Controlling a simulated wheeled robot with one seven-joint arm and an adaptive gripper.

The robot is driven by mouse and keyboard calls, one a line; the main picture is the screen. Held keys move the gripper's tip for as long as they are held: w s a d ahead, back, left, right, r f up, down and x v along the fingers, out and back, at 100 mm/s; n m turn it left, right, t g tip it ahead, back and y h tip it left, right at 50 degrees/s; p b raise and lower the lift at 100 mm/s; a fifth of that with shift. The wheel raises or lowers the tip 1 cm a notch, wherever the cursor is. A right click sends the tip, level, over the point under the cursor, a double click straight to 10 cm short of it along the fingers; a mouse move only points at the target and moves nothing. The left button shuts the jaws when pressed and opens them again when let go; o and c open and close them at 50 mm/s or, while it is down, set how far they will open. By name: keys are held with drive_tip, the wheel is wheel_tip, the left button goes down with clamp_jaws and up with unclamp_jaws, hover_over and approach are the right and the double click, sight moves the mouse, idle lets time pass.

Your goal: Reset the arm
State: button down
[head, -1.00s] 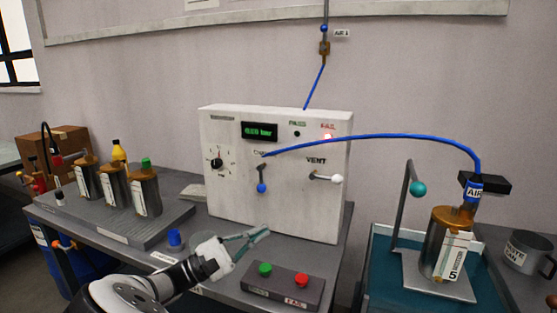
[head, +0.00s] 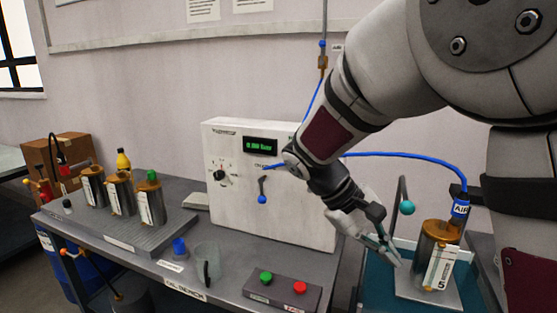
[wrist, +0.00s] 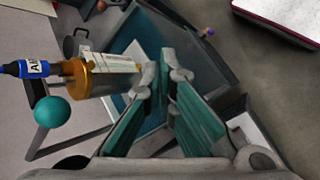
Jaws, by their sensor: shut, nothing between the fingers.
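My gripper (head: 392,256) is shut and empty. In the head view it points down to the right, just left of a metal pump tube (head: 429,257) with an orange cap and a label. In the wrist view the gripper tips (wrist: 163,70) are close beside the same tube (wrist: 92,78); I cannot tell whether they touch it. My arm spans the upper right of the head view and covers the right part of the white test panel (head: 240,190).
A blue air hose (head: 400,157) runs from behind my arm to the tube's top. A lever with a teal ball (head: 407,208) stands beside the tube. A button box (head: 282,290) and a clear beaker (head: 207,262) stand on the bench. Several tubes stand in the left rack (head: 118,225).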

drive_tip(key=s+r+m+t+y+p, duration=0.2)
drive_tip(key=s+r+t+y, duration=0.1)
drive_tip(key=s, duration=0.8)
drive_tip(key=s+r+m+t+y+p, duration=0.2)
drive_tip(key=s+r+y, duration=0.3)
drive_tip(key=s, duration=0.7)
wheel_tip(320, 180, up, 2)
drive_tip(key=shift+a+m+t+p, duration=0.35)
drive_tip(key=shift+t+p, duration=0.15)
drive_tip(key=shift+p, duration=0.2)
